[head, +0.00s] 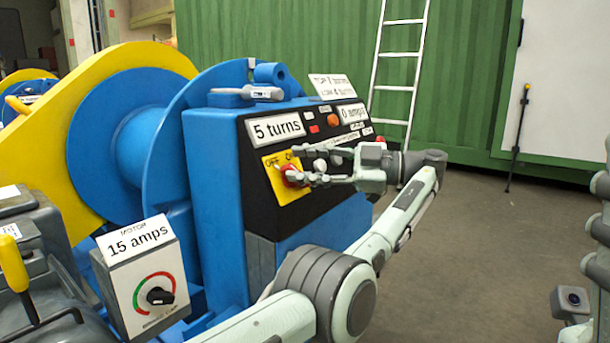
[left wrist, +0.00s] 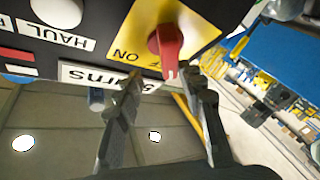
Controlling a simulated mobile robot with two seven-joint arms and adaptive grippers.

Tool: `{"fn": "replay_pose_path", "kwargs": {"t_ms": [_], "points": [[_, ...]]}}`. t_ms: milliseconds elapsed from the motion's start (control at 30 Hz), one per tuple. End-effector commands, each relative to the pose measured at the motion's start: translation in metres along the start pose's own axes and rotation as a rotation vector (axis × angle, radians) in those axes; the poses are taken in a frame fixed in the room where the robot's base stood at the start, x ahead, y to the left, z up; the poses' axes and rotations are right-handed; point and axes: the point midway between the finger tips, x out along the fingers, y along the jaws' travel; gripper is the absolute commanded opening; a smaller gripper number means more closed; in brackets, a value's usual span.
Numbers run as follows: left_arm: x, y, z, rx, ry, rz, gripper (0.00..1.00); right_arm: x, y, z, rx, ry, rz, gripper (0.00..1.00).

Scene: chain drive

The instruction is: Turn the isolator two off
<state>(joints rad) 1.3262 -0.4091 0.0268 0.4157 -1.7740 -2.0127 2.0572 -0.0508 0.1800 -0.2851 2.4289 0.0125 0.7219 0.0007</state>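The isolator is a red rotary handle (head: 291,176) on a yellow plate (head: 284,192) lettered OFF and ON, on the front of the blue and black winch cabinet. No isolator number is readable. My left gripper (head: 303,165) is at the plate with its fingers apart, one above the handle and one over it. In the left wrist view the handle (left wrist: 167,42) is just beyond the fingertips (left wrist: 165,84), nearer the right finger, its white-marked end towards the lettered edge. I cannot tell whether finger and handle touch, nor its exact setting. My right gripper is out of view.
A "5 turns" label (head: 275,128) sits above the plate and a "0 amps" label (head: 353,113) to its right. Several small buttons lie between. A motor box (head: 144,272) with a black knob stands at lower left. Bare floor (head: 480,260) lies right of the cabinet.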

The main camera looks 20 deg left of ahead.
Motion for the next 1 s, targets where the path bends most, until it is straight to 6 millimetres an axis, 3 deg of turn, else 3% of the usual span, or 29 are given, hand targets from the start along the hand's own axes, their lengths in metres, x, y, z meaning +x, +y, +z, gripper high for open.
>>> {"fn": "replay_pose_path", "kwargs": {"t_ms": [100, 300, 833, 933, 1000], "points": [[-0.001, 0.02, -0.024, -0.014, 0.003, 0.006, 0.36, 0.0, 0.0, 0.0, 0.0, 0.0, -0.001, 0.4], [-0.001, 0.041, -0.049, -0.009, 0.003, 0.006, 0.36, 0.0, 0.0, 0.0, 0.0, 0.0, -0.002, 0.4], [0.001, 0.053, -0.06, -0.001, 0.002, 0.015, 0.36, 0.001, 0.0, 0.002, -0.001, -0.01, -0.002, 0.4], [0.013, 0.082, -0.067, 0.04, 0.004, 0.085, 0.36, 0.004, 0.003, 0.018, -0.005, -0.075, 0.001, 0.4], [0.028, 0.121, -0.079, 0.103, 0.019, 0.186, 0.36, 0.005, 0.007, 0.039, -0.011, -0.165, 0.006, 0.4]]}}
